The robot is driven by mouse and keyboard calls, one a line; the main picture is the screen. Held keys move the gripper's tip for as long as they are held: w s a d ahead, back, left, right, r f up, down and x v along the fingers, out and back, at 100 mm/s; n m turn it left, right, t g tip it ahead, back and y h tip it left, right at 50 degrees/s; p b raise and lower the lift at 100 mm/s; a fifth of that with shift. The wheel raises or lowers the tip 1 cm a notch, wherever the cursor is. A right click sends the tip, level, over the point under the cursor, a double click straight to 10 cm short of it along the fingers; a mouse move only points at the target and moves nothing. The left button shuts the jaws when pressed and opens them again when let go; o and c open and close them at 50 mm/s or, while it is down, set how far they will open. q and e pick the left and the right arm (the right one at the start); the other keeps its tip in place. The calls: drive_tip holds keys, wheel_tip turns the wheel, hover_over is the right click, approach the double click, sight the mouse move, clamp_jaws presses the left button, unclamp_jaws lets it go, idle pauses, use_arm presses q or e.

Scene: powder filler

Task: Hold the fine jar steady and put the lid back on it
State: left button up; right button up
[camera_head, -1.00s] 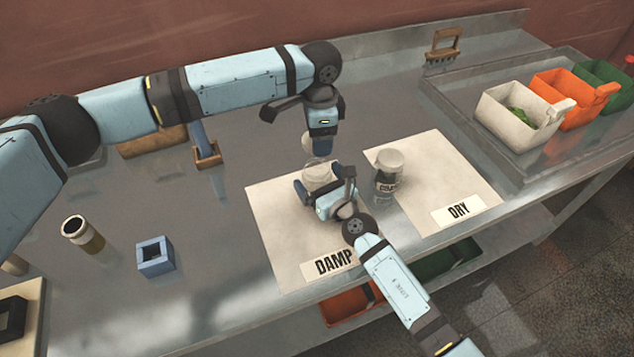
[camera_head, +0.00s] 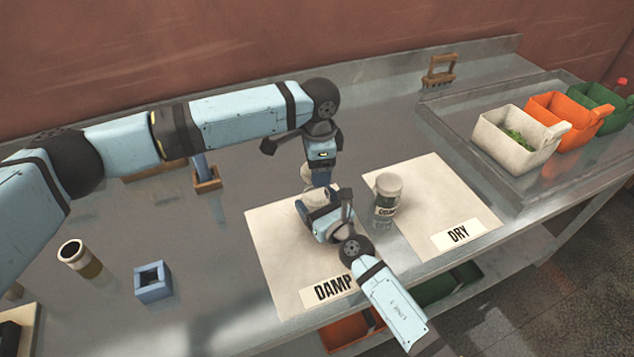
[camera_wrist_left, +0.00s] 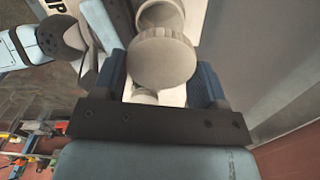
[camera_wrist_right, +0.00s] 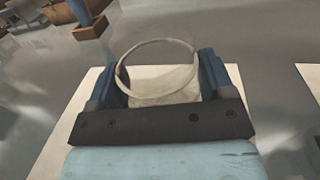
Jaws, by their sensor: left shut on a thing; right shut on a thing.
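My left gripper (camera_head: 321,178) is shut on the lid, a pale ribbed disc (camera_wrist_left: 162,62), tilted in the left wrist view. It is above and slightly behind the fine jar in the head view. My right gripper (camera_head: 322,207) is shut around the fine jar, over the DAMP mat. In the right wrist view the jar (camera_wrist_right: 158,85) shows as a clear, open round mouth between the fingers. The left wrist view shows a round rim (camera_wrist_left: 160,12) just beyond the lid. The lid is apart from the jar mouth. The jar's label is hidden.
A lidded, labelled jar (camera_head: 386,198) stands close to the right gripper, by the DRY mat (camera_head: 440,200). The DAMP mat (camera_head: 275,250) lies beneath the right gripper. A blue square holder (camera_head: 153,285) and an amber jar (camera_head: 80,257) stand left. Bins (camera_head: 500,145) stand back right.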

sight(318, 190)
use_arm(q)
drive_tip(key=shift+f, duration=1.65)
drive_tip(key=shift+f, duration=0.9)
drive_tip(key=shift+f, duration=0.5)
